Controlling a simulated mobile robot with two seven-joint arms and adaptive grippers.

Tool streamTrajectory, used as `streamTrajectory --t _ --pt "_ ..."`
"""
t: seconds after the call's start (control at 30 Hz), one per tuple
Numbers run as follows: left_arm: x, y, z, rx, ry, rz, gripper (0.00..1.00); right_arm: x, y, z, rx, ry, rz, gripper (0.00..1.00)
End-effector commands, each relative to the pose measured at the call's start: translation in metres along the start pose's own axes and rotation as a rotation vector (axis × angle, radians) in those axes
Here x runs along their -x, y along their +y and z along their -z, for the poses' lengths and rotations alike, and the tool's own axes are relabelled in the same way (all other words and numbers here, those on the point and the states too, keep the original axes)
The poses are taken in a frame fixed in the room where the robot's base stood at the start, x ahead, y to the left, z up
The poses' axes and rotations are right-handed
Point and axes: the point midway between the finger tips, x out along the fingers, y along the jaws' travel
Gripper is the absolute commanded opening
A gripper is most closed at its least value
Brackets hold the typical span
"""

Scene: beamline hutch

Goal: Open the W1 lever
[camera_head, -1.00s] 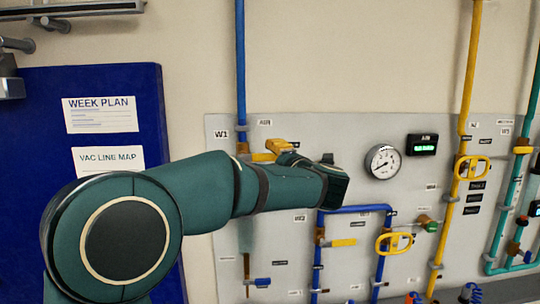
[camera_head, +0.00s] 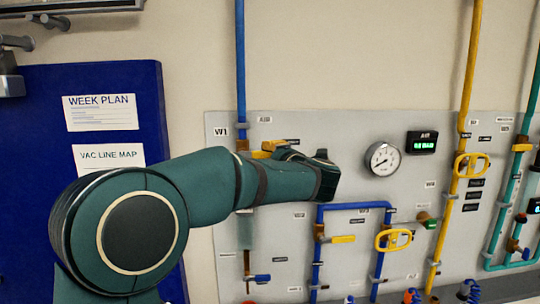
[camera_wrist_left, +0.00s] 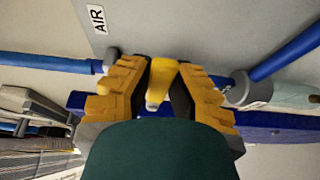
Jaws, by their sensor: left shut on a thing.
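The W1 lever has a yellow handle (camera_wrist_left: 161,82) that shows between the fingers in the left wrist view. My left gripper (camera_wrist_left: 165,90) is shut on this handle, with an orange-padded finger on each side. In the head view my left gripper (camera_head: 270,149) is at the blue vertical pipe (camera_head: 241,70), just right of the W1 label (camera_head: 220,132). My arm and gripper hide most of the valve there, and I cannot make out the lever's exact angle. My right gripper is not in view.
The grey panel (camera_head: 340,130) also bears a round gauge (camera_head: 382,159), a green-lit display (camera_head: 421,142), a yellow lever (camera_head: 343,239) and yellow oval handles (camera_head: 393,240) (camera_head: 471,165). A blue board (camera_head: 60,110) with papers stands at the left.

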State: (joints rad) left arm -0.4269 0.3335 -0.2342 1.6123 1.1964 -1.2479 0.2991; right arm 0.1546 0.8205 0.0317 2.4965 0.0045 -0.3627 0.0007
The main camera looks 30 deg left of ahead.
Motion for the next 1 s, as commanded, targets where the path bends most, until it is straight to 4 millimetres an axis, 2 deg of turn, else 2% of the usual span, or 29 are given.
streamTrajectory --t 0.47,1.0 --pt "-0.001 -0.007 0.001 -0.082 0.002 -0.034 0.00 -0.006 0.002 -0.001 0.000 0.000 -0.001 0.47" --pt "-0.005 -0.038 0.010 -0.507 0.003 -0.208 0.00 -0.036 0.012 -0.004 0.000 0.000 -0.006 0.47"
